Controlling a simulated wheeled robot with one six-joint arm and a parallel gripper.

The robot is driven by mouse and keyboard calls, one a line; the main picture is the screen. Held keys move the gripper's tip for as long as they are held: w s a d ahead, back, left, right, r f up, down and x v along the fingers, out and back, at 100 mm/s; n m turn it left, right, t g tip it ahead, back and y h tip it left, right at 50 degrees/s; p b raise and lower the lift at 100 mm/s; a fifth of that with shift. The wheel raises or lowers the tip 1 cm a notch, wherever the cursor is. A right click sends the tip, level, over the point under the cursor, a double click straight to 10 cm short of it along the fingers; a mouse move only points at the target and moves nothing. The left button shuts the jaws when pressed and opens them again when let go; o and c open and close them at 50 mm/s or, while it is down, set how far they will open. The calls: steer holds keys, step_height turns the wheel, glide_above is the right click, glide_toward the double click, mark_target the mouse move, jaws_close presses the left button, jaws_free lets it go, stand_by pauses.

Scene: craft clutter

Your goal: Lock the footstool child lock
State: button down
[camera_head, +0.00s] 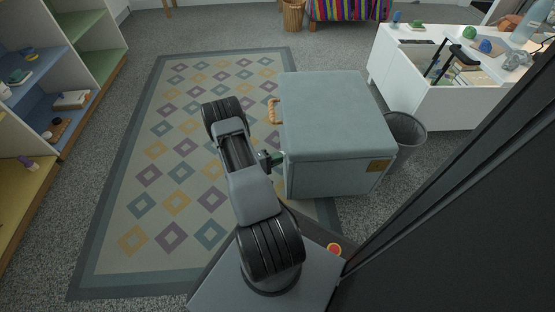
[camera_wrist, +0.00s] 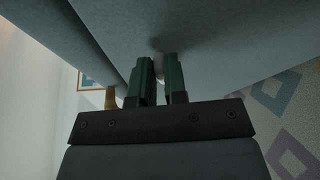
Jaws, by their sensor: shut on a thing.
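The footstool (camera_head: 335,115) is a grey-blue upholstered box with a lid, and the lid looks closed. My gripper (camera_head: 278,158) is at its left side, near the front corner, just below the lid edge. In the wrist view, the dark green fingers of my gripper (camera_wrist: 159,72) point at the grey side of the footstool (camera_wrist: 225,40). They are close together around a small pale piece (camera_wrist: 158,68), which looks like the child lock's knob. The fingers hide most of it, so I cannot tell the lock's position.
A rope handle (camera_head: 274,111) hangs on the footstool's left side. A wastebasket (camera_head: 404,130) stands close to its right. A white desk (camera_head: 425,85) with craft clutter is at the back right, and shelves (camera_head: 75,60) are at the left. The patterned rug (camera_head: 150,200) is clear.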

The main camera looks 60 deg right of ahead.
steer(key=shift+f+m+h, duration=0.2)
steer(key=shift+m+h, duration=0.1)
steer(key=shift+m, duration=0.7)
steer(key=c, duration=1.2)
jaws_free()
steer(key=shift+o, duration=0.2)
